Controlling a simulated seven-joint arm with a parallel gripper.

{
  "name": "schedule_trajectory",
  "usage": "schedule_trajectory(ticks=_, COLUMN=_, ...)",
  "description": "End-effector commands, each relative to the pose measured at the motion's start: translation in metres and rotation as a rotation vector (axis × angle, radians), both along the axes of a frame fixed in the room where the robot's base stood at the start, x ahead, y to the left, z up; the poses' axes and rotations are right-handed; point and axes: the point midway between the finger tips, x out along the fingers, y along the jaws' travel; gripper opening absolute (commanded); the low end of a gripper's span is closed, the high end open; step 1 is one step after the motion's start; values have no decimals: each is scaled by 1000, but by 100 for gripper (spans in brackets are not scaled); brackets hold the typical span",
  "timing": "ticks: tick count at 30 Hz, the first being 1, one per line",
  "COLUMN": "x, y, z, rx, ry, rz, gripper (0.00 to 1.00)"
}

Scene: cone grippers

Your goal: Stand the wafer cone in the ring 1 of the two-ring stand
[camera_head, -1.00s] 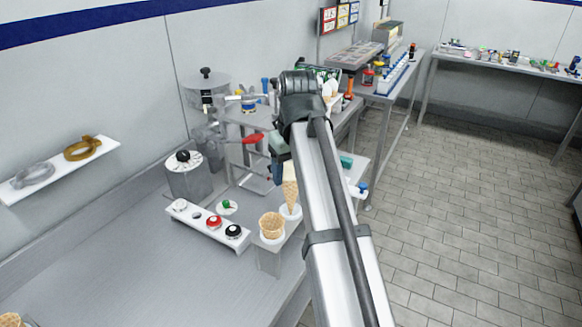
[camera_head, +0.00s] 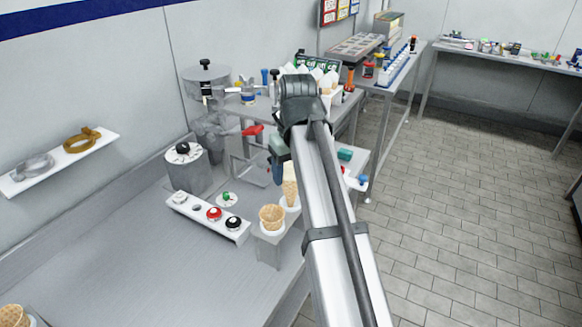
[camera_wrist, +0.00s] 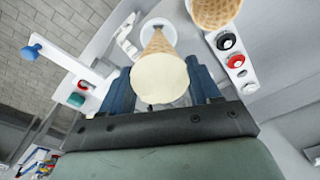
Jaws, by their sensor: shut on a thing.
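My gripper (camera_wrist: 160,68) is shut on a tan wafer cone (camera_head: 290,184) with a pale cream top. In the wrist view the cone (camera_wrist: 160,72) sits between my two blue fingers, wide end towards the camera and point away. In the head view it hangs point down, roughly upright, over the free white ring (camera_head: 291,206) of the stand. Its tip overlaps that ring (camera_wrist: 148,28) in the wrist view; I cannot tell how deep it is. The stand's other ring (camera_head: 271,232) holds another waffle cone (camera_head: 271,215). My arm hides part of the gripper.
A white strip (camera_head: 206,222) with red and black knobs lies left of the stand. A grey canister (camera_head: 186,172) stands behind it. A white bracket (camera_wrist: 55,62) with blue and green parts is close to my fingers.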

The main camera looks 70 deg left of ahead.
Motion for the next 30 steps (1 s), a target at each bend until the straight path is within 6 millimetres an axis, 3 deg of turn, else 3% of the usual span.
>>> schedule_trajectory(ticks=30, x=0, y=0, z=-25, rx=0, ry=0, rz=0, gripper=50)
